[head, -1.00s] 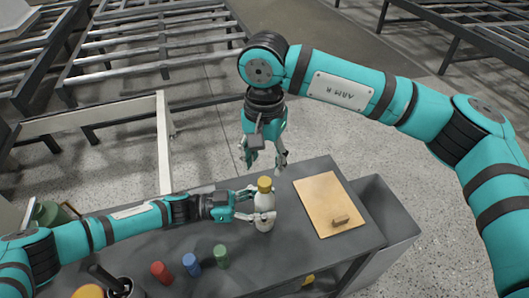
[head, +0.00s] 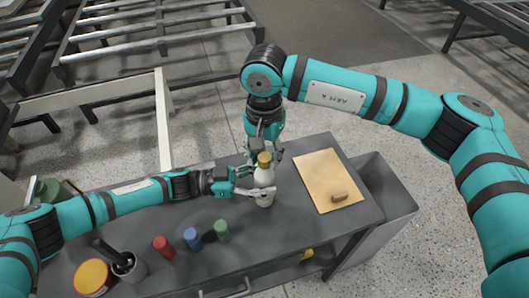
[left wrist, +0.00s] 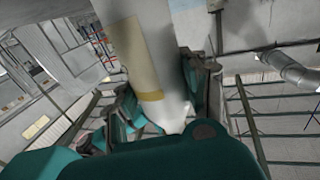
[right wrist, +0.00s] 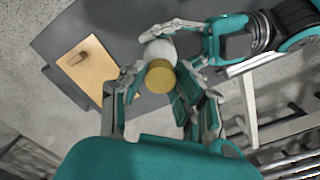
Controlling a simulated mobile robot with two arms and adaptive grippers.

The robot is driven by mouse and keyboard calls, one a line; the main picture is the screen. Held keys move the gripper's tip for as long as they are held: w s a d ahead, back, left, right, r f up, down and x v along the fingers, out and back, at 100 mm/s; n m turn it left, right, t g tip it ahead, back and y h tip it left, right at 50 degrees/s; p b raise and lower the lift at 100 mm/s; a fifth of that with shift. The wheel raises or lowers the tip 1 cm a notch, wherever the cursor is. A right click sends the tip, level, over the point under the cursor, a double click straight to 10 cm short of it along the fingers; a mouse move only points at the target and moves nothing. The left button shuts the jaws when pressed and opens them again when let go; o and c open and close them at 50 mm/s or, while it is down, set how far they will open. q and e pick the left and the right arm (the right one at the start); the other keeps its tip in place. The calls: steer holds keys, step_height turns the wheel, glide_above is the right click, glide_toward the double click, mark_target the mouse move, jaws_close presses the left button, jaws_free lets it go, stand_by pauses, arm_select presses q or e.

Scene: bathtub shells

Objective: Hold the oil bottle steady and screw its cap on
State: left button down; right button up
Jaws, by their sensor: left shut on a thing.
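The white oil bottle (head: 265,181) stands upright on the grey table, with a gold-yellow cap (head: 264,160) at its top. My left gripper (head: 262,190) is shut on the bottle's body from the left. The bottle also fills the middle of the left wrist view (left wrist: 145,50). My right gripper (head: 266,150) points down just above and behind the cap. In the right wrist view, its fingers are apart, with the cap (right wrist: 160,76) showing between and beyond them. Whether any finger touches the cap, and how the cap is seated, I cannot tell.
A tan board (head: 322,180) with a small brown block (head: 339,197) lies right of the bottle. Red (head: 164,246), blue (head: 192,238) and green (head: 222,231) cylinders stand in front-left. A dark cup (head: 128,267) and a yellow-topped round container (head: 91,277) are at the near left.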

jaws_close()
steer(key=m, duration=0.6)
steer(key=shift+m, duration=0.4)
steer(key=m, duration=0.4)
steer(key=shift+m, duration=0.3)
steer(key=m, duration=1.3)
steer(key=shift+m, duration=0.3)
steer(key=o, duration=0.7)
jaws_free()
step_height(320, 180, up, 12)
